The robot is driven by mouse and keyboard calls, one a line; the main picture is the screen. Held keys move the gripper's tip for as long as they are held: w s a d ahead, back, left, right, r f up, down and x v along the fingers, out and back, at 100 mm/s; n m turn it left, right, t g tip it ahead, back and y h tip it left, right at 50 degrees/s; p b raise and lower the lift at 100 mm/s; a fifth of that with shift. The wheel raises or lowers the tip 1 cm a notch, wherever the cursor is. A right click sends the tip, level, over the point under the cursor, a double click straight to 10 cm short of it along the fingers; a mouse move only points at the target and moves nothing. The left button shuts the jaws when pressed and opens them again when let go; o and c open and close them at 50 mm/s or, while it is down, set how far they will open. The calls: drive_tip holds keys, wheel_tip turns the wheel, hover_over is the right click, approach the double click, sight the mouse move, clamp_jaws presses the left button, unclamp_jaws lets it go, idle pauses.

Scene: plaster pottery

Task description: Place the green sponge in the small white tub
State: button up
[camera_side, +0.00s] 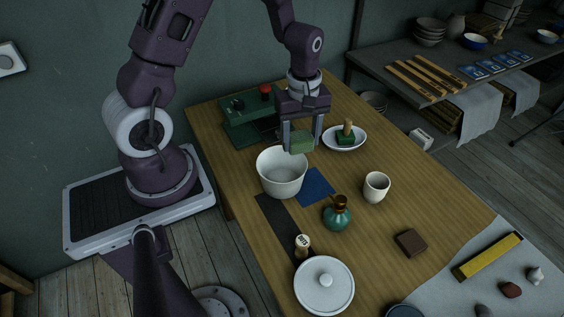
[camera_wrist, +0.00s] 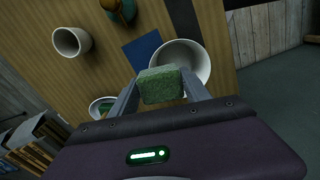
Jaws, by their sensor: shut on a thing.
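My gripper (camera_side: 301,140) is shut on the green sponge (camera_side: 301,142) and holds it in the air. In the side view the sponge is above and just behind the right rim of the small white tub (camera_side: 281,180). The wrist view shows the sponge (camera_wrist: 161,86) between my gripper's fingers (camera_wrist: 162,90). There the tub (camera_wrist: 186,57) lies beyond the sponge, which hides part of its near rim. The tub looks empty where its inside shows.
An oval white dish (camera_side: 359,143) with a green-and-wood tool is behind right. A green machine (camera_side: 246,106) is behind. A lidded white pot (camera_side: 324,287) is in front.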

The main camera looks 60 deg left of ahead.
drive_tip(key=s+a+n, duration=0.3)
drive_tip(key=s, duration=0.1)
approach(283, 175)
drive_tip(key=shift+m, duration=0.3)
drive_tip(key=d+f, duration=0.1)
drive_tip(key=f, duration=0.1)
drive_tip(key=s+d+f, duration=0.1)
drive_tip(key=f, duration=0.1)
drive_tip(key=d+f, duration=0.1)
drive_tip(key=shift+s+f, duration=0.35)
drive_tip(key=shift+f, duration=0.05)
drive_tip(key=o, duration=1)
drive_tip(key=shift+f, duration=0.15)
